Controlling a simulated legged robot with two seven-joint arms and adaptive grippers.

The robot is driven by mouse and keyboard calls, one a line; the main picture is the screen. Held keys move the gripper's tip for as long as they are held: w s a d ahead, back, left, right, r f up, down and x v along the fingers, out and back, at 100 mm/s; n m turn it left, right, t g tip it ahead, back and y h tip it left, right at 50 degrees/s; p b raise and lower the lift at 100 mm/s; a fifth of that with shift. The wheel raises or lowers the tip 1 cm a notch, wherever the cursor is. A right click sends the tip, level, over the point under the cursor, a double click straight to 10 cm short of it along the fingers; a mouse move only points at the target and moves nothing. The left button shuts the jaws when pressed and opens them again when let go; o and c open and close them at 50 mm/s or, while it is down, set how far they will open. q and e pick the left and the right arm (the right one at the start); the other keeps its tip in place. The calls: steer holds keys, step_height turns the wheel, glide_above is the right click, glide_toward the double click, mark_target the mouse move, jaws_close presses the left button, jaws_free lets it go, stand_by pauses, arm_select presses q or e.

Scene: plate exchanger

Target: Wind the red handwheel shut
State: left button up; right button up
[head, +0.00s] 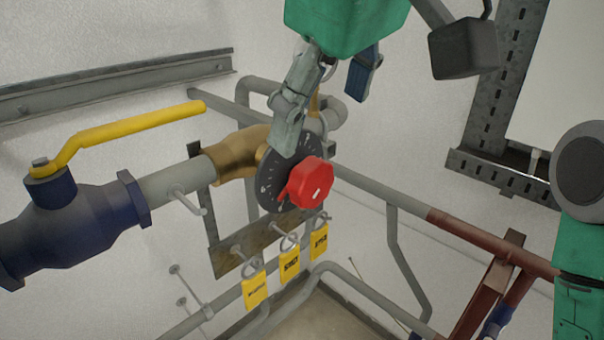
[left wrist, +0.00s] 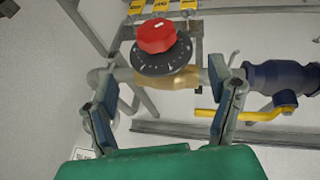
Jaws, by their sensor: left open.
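The red handwheel (head: 311,184) sits in front of a dark round dial (head: 268,182) with pale marks, on a brass valve body (head: 236,152). In the left wrist view the handwheel (left wrist: 156,36) is upper centre, beyond the fingertips, with the dial (left wrist: 178,59) behind it. My left gripper (head: 322,115) comes down from the top, its fingers spread and empty. One finger overlaps the dial's upper edge in the head view; I cannot tell whether it touches. In the left wrist view both fingers (left wrist: 160,82) stand apart, either side of the valve. My right gripper is not in view.
A blue valve (head: 85,222) with a yellow lever (head: 130,124) is on the left. Yellow tags (head: 289,265) hang below the handwheel. A grey and red-brown pipe (head: 440,222) runs right. A slotted metal frame (head: 497,90) stands upper right.

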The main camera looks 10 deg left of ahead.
mark_target(313, 183)
arm_select(q)
steer(key=x, duration=0.8)
steer(key=d+x, duration=0.1)
steer(key=x, duration=0.3)
steer(key=shift+p, duration=0.3)
steer(key=shift+w+a+f, duration=0.15)
steer(key=shift+a+f, duration=0.25)
steer(key=shift+f, duration=0.05)
steer(key=shift+d, duration=0.3)
steer(key=c, duration=1.2)
